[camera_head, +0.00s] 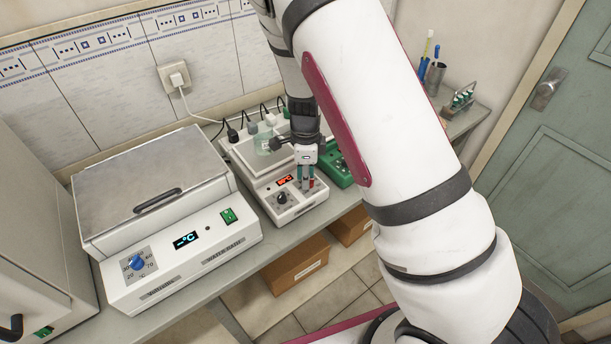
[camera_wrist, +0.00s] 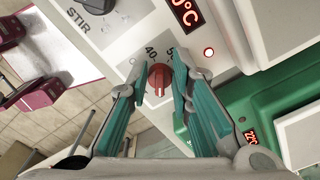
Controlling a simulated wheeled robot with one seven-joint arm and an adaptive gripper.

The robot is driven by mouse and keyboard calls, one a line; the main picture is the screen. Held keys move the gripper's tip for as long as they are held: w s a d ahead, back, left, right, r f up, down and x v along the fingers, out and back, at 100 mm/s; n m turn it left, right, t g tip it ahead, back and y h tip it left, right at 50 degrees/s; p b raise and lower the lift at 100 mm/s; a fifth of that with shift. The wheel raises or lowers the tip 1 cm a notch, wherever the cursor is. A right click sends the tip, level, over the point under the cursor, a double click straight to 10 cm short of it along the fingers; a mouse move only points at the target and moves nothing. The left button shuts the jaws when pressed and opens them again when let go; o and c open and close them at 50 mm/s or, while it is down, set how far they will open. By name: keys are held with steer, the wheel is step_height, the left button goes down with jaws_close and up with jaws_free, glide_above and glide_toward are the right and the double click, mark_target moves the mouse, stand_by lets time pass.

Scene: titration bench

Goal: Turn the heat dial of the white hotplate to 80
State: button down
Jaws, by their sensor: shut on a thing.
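The white hotplate (camera_head: 262,182) stands on the bench with a red-lit display (camera_head: 285,180) and a black stir knob (camera_head: 282,198) on its front. In the wrist view its panel (camera_wrist: 130,42) carries the red heat dial (camera_wrist: 159,78), with "40" and part of another number printed above it. My gripper (camera_wrist: 158,72) has its green-padded fingers on either side of this dial, shut on it. The dial's pointer setting is too small to read. In the head view my gripper (camera_head: 307,178) is at the right front of the hotplate and mostly hides the dial.
A water bath (camera_head: 180,245) with a blue dial stands left of the hotplate. A green device (camera_head: 337,168) sits close on its right. A greenish glass vessel (camera_head: 265,143) is at the hotplate's back. Cables run behind; boxes (camera_head: 296,266) lie below the bench.

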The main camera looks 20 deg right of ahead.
steer(key=c, duration=1.6)
jaws_free()
steer(key=shift+c, duration=0.2)
steer(key=shift+r, duration=0.1)
step_height(320, 180, up, 12)
